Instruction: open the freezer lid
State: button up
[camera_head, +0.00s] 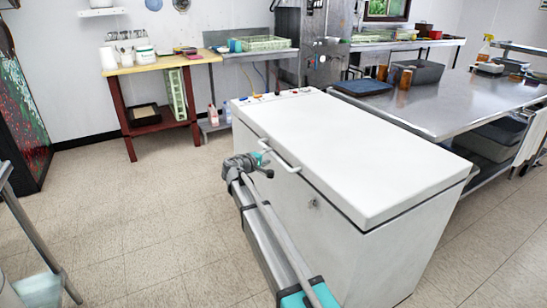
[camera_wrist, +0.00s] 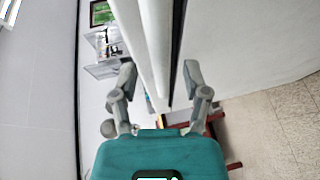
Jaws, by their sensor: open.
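The white chest freezer (camera_head: 330,215) stands in the middle of the head view. Its lid (camera_head: 355,140) lies flat and looks closed. A pale bar handle (camera_head: 280,158) sits on the lid's front edge, toward the left end. I cannot tell whether the fingers touch the handle.
Small coloured items lie along the lid's back left edge. A steel table (camera_head: 440,105) with a dark tray (camera_head: 362,87) stands close behind the freezer. A wooden table (camera_head: 165,62) is at the back left. The tiled floor (camera_head: 150,220) left of the freezer is clear.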

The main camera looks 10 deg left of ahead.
aim_at(271, 155)
jog(key=shift+x, duration=1.55)
jog(key=shift+s, duration=0.1)
grip_shut()
